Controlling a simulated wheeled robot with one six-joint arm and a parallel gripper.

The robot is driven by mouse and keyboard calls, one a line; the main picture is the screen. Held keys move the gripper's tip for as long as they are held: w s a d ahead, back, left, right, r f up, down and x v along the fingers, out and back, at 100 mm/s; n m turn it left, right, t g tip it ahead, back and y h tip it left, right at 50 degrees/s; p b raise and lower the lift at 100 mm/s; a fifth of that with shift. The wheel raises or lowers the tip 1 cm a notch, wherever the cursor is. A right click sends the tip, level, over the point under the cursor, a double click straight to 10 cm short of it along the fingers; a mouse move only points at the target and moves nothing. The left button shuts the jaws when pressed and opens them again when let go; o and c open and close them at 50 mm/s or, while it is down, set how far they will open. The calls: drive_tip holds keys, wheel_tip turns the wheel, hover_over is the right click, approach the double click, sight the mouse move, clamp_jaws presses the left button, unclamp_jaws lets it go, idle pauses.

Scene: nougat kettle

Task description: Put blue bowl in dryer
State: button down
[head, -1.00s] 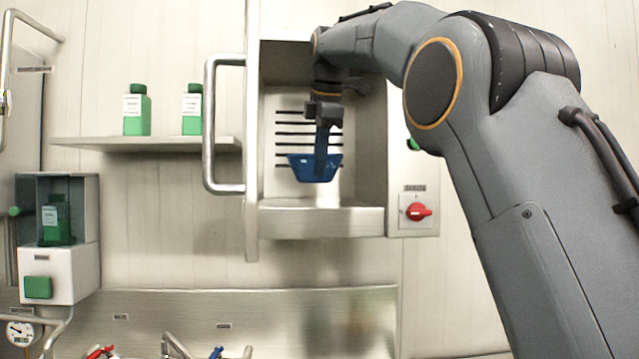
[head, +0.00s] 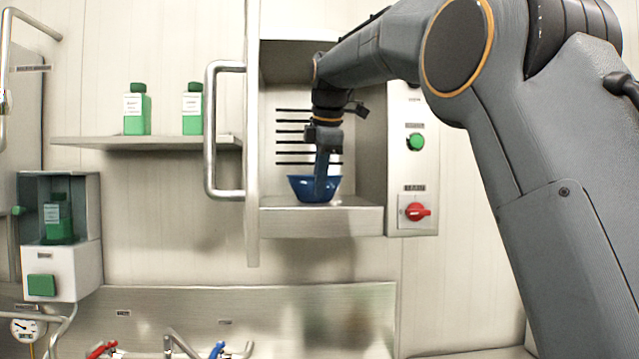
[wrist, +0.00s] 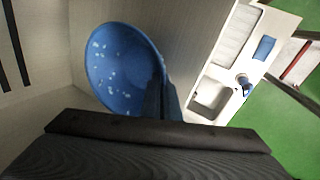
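The blue bowl (head: 300,188) is inside the open wall dryer (head: 320,222), upright and low over its floor. I cannot tell whether its base touches the floor. In the wrist view the bowl (wrist: 118,68) shows its inside, with pale specks. My gripper (head: 321,185) reaches down into the dryer, its fingers at the bowl's rim. In the wrist view the gripper's fingers (wrist: 162,98) are close together on the bowl's right edge, shut on the rim. The gripper hides part of the bowl.
The dryer door with its handle (head: 210,130) stands open at the left. A control panel with a green button (head: 416,142) and red switch (head: 417,212) is at the right. A shelf (head: 150,143) holds two green bottles. A sink with taps (head: 170,345) lies below.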

drive_tip(key=c, duration=2)
unclamp_jaws()
drive_tip(key=shift+f, duration=0.1)
drive_tip(key=b+v, duration=0.2)
drive_tip(key=v, duration=1)
